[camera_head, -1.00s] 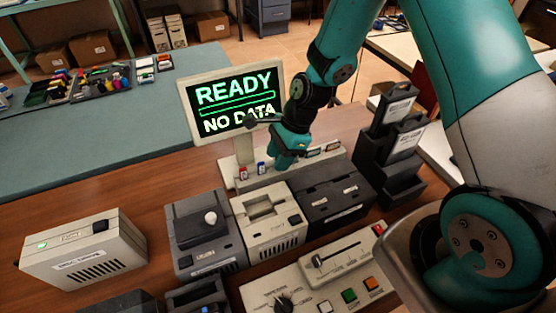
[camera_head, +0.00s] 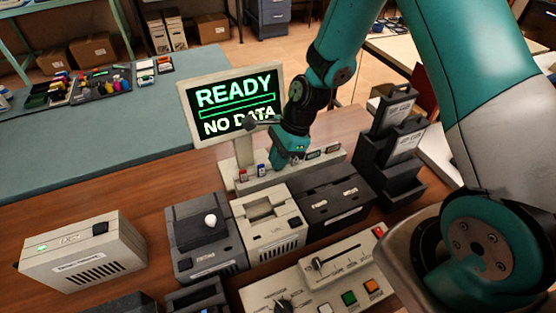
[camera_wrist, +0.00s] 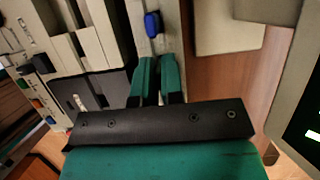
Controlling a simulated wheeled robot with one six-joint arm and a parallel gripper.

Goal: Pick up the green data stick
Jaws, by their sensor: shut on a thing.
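My gripper (camera_head: 281,163) reaches down to the pale stick rack below the screen. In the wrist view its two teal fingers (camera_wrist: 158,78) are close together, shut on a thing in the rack. That thing is almost wholly hidden by the fingers; from its place in the row, just right of the blue stick in the head view, I take it for the green data stick, but its colour cannot be made out. The blue stick (camera_head: 261,170) stands beside the fingers and also shows in the wrist view (camera_wrist: 152,24). A red stick (camera_head: 243,174) stands left of it.
The screen (camera_head: 238,105) reads "READY, NO DATA" close behind left. Beige and dark devices (camera_head: 268,224) stand in front. A black holder (camera_head: 390,160) with cartridges stands at the right.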

